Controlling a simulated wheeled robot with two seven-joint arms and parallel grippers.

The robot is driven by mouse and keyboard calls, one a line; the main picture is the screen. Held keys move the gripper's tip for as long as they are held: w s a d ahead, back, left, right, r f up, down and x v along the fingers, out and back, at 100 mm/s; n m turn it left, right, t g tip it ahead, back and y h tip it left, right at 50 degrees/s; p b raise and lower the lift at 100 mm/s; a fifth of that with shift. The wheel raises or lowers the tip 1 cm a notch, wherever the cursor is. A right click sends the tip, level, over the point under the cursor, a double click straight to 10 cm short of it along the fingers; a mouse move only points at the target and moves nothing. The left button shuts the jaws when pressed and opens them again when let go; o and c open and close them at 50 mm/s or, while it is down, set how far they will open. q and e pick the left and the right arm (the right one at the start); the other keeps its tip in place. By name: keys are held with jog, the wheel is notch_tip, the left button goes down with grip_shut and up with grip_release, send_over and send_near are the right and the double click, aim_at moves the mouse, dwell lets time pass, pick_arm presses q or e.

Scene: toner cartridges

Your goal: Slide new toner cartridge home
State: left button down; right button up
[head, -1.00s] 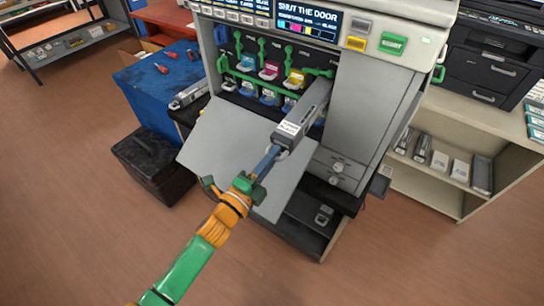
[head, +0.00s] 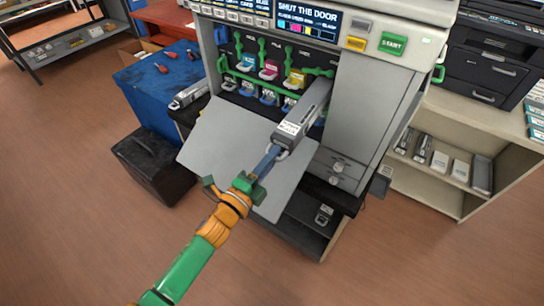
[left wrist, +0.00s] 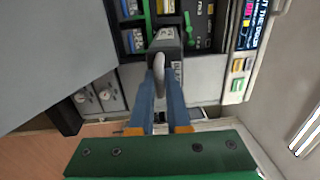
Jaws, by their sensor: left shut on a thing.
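The toner cartridge (head: 303,112) is a long grey box with a white label, sticking out at a slant from the rightmost slot of the printer (head: 373,110). Its far end is hidden inside the bay. My left gripper (head: 270,158) is shut on the handle at the cartridge's near end. In the left wrist view the blue fingers (left wrist: 159,88) close on the pale handle loop (left wrist: 159,68), with the cartridge's dark end (left wrist: 165,40) beyond. Coloured cartridges (head: 268,70) sit in the slots to the left. My right gripper is not in view.
The printer's front door (head: 225,145) hangs open below the bay. The display (head: 308,18) reads "SHUT THE DOOR". Another grey cartridge (head: 188,96) lies by a blue cabinet (head: 150,95) at left. A shelf unit (head: 450,190) stands at right.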

pick_arm(q)
jog(key=shift+r, duration=0.1)
jog(key=shift+r+p, duration=1.95)
